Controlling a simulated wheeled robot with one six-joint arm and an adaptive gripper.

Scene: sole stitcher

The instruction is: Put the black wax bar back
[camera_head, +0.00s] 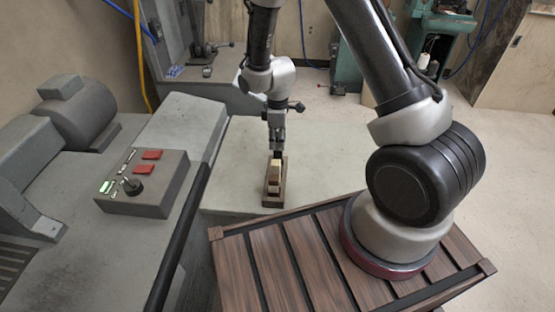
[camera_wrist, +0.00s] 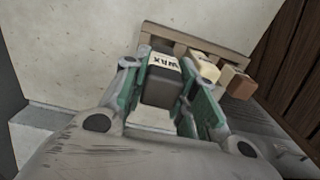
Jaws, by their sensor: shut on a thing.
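The black wax bar (camera_wrist: 163,82) has a pale label reading "WAX" and sits between the fingers of my gripper (camera_wrist: 160,90) in the wrist view. My gripper is shut on it. In the head view my gripper (camera_head: 277,152) points down at the far end of a small brown holder (camera_head: 273,203). The holder's rim also shows in the wrist view (camera_wrist: 195,40). A cream bar (camera_wrist: 205,66) and a brown bar (camera_wrist: 241,86) with a pale label stand in it. Whether the black bar touches the holder's floor is hidden.
The holder stands on a grey bench (camera_head: 235,170). A control box (camera_head: 145,200) with red switches and a knob is at left, beside a grey motor housing (camera_head: 75,110). A dark slatted wooden platform (camera_head: 265,265) is in front. Bare bench lies right of the holder.

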